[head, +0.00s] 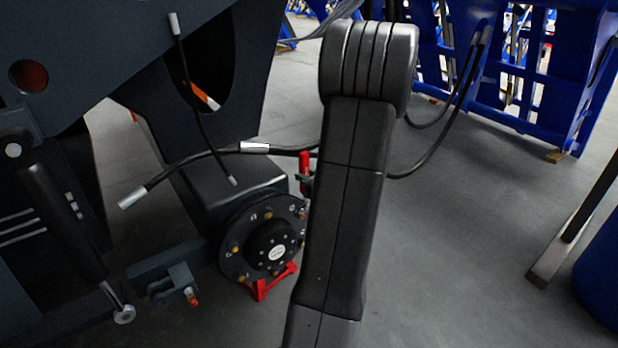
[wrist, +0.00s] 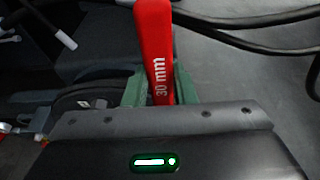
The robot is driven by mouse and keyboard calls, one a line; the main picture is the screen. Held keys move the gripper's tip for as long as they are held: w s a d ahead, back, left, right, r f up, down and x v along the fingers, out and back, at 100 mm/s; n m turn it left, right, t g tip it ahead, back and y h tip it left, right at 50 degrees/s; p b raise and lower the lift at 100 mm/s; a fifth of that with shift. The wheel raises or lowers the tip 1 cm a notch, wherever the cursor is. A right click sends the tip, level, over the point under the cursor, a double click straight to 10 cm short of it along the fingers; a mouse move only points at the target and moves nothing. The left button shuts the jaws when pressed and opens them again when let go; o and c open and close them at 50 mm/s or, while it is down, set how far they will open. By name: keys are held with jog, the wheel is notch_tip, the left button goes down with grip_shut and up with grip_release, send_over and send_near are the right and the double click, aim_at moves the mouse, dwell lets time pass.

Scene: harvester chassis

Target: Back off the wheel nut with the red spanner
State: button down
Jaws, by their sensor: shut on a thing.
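The red spanner (wrist: 156,45), marked 30 mm, stands between the two green fingers of my gripper (wrist: 160,88) in the wrist view. The gripper is shut on its handle. In the head view a short upright piece of the spanner (head: 304,168) shows beside my arm, above and right of the wheel hub (head: 232,262). The hub is a dark round flange with several brass-coloured wheel nuts (head: 268,215) around its rim. My arm hides the hub's right edge and most of my gripper. The spanner's working end is hidden, so I cannot tell whether it touches a nut.
A red stand (head: 271,283) is under the hub. A black hose (head: 205,152) with a metal end runs above the hub. A dark cylinder (head: 62,215) and bracket (head: 178,282) lie to the left. Blue frames (head: 510,75) stand behind; the floor at right is mostly clear.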

jog(key=shift+a, duration=0.1)
jog(key=shift+s+a+n+b, duration=0.45)
jog(key=shift+a+b, duration=0.1)
jog(key=shift+b, duration=0.55)
jog(key=shift+s+d, duration=0.1)
jog(key=shift+d, duration=0.05)
jog(key=s+d, duration=0.6)
jog(key=s, duration=0.3)
jog(key=shift+s+d, duration=0.15)
jog(key=shift+d, duration=0.2)
jog(key=shift+b, duration=0.3)
dwell(1.0)
